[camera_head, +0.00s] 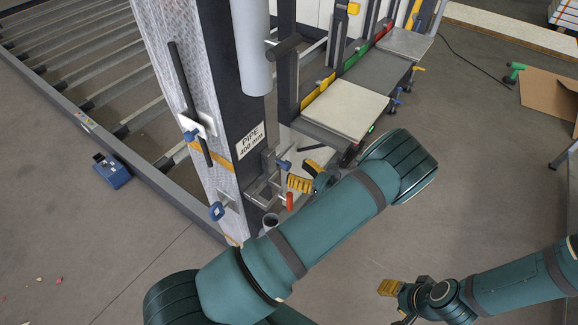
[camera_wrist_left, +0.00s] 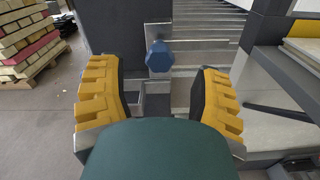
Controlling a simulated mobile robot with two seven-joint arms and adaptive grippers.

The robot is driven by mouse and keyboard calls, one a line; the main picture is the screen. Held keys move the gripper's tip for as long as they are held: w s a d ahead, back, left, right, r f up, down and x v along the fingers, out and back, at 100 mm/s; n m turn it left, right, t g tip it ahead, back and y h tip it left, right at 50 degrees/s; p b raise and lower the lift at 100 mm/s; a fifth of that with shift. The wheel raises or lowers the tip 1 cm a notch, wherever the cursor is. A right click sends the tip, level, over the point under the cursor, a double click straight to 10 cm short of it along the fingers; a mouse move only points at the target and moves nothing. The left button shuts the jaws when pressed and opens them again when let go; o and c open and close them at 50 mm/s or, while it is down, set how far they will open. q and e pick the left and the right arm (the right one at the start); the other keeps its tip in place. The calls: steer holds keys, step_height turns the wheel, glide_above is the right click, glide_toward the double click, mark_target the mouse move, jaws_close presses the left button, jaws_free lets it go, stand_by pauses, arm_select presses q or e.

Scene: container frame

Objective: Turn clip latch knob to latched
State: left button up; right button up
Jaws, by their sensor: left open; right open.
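A blue knob (camera_head: 284,164) sits on the metal clip bracket (camera_head: 262,190) on the side of the post, below the "PIPE 400 mm" label. In the left wrist view the blue knob (camera_wrist_left: 159,56) shows ahead, between and beyond my fingertips, with the grey bracket (camera_wrist_left: 185,88) around it. My left gripper (camera_head: 306,174) is open, with yellow finger pads, just right of the knob and apart from it. It also shows in the left wrist view (camera_wrist_left: 158,95), with nothing between its fingers. My right gripper (camera_head: 393,291) is open and away at lower right; its far finger is partly hidden.
A red handle (camera_head: 290,201) is just below my left gripper. A grey pipe (camera_head: 252,45) hangs above the label. Other blue knobs are on the post (camera_head: 190,135) and near its base (camera_head: 216,211). A pale panel (camera_head: 345,106) lies behind my left arm.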

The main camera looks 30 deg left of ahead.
mark_target(289, 167)
arm_select(q)
steer(key=shift+w+a, duration=0.15)
steer(key=shift+a, duration=1.75)
steer(key=shift+c, duration=0.2)
jaws_close()
